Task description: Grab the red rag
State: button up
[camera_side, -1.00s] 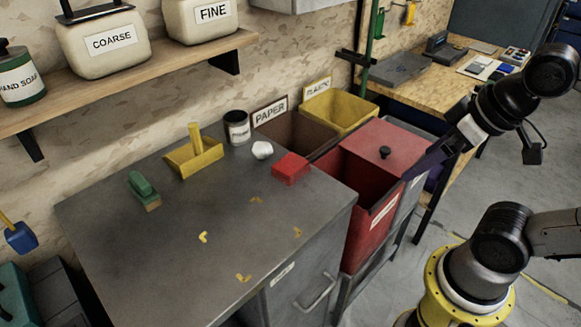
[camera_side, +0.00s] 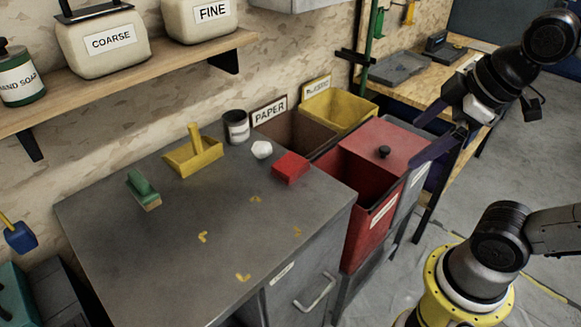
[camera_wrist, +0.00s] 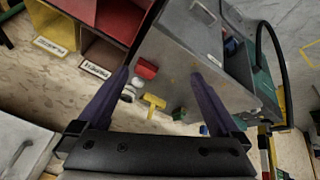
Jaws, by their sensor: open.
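The red rag (camera_side: 290,167) is a small, block-like red piece lying on the grey cabinet top (camera_side: 130,240), near its right back edge. It also shows in the wrist view (camera_wrist: 146,69), small and between the two fingers in the picture. My gripper (camera_side: 413,150) is open and empty, with its dark purple fingers apart. It hangs in the air over the red bin's right side, to the right of the rag and clear of it. In the wrist view my gripper (camera_wrist: 160,76) has its fingers spread wide.
Close to the rag are a white crumpled lump (camera_side: 261,149) and a dark can (camera_side: 236,126). A yellow dustpan (camera_side: 194,155) and green brush (camera_side: 143,189) lie further left. The open red bin (camera_side: 384,150) stands between rag and gripper. The cabinet top's front is clear.

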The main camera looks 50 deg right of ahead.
jog(key=w+r+n, duration=0.4)
jog(key=w, duration=0.1)
jog(key=n+g, duration=0.6)
jog(key=n, duration=0.3)
send_over(290, 162)
notch_tip(290, 162, down, 19)
jog(key=shift+f, duration=0.1)
jog(key=shift+s+f, duration=0.1)
jog(key=shift+f, duration=3.05)
jog(key=shift+c, duration=0.3)
jog(key=c, duration=1.2)
